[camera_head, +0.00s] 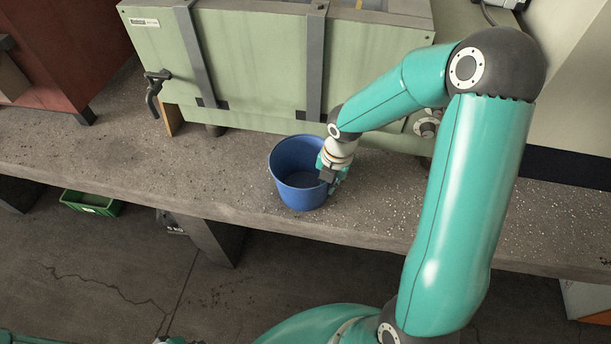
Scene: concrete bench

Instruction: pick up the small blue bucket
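The small blue bucket (296,187) stands upright on the concrete bench (150,190), near its front edge. Its open top faces up and it looks empty. My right gripper (328,180) is at the bucket's right rim, with its fingers pointing down. It overlaps the rim in the picture, and part of it seems to be inside the bucket. The fingers are small and partly hidden, so I cannot tell whether they are closed on the rim. My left gripper cannot be made out; only small teal parts show at the bottom left edge.
A pale green metal box (260,65) with grey straps stands on the bench behind the bucket. A dark red cabinet (65,50) is at the back left. A green crate (91,203) sits on the floor below. The bench left of the bucket is clear.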

